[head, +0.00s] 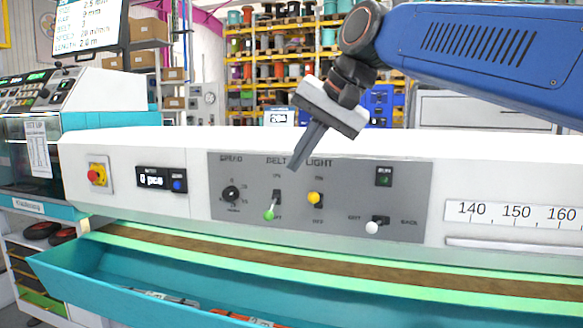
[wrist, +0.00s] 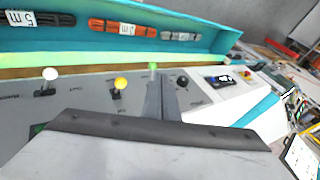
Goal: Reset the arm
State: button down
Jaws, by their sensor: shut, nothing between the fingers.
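My arm reaches in from the upper right in the head view, and my gripper (head: 293,166) points down and to the left in front of the grey control panel (head: 350,185). Its fingers are together with nothing between them. The fingertips appear above the green-tipped lever (head: 269,214) in the picture; I cannot tell the gap in depth. In the wrist view the shut gripper (wrist: 161,84) overlaps the panel near the green lever tip (wrist: 152,67). The yellow-tipped lever (head: 314,198) and the white-tipped lever (head: 372,227) are to its right in the head view.
A black speed knob (head: 231,194), a counter display (head: 162,180) and a red stop button (head: 97,174) are on the machine's left. A teal tray (head: 90,280) with bundled cables runs along the front. Shelves of reels (head: 270,70) stand behind. A screen (head: 90,25) hangs upper left.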

jog(key=shift+s+r, duration=0.15)
jog(key=shift+s, duration=0.05)
jog(key=shift+d, duration=0.1)
jog(key=s+d+f+n+h, duration=0.1)
jog(key=s+d+f, duration=0.5)
jog(key=f, duration=0.7)
jog(key=s+d+f+n+h, duration=0.1)
jog(key=s+d+f+h, duration=0.1)
jog(key=s+d+f, duration=0.5)
jog(key=s+d+f+n+h, duration=0.1)
jog(key=s+d+f, duration=0.6)
jog(key=f, duration=1.2)
jog(key=d+h, duration=0.1)
jog(key=d, duration=0.2)
jog(key=shift+f, duration=0.25)
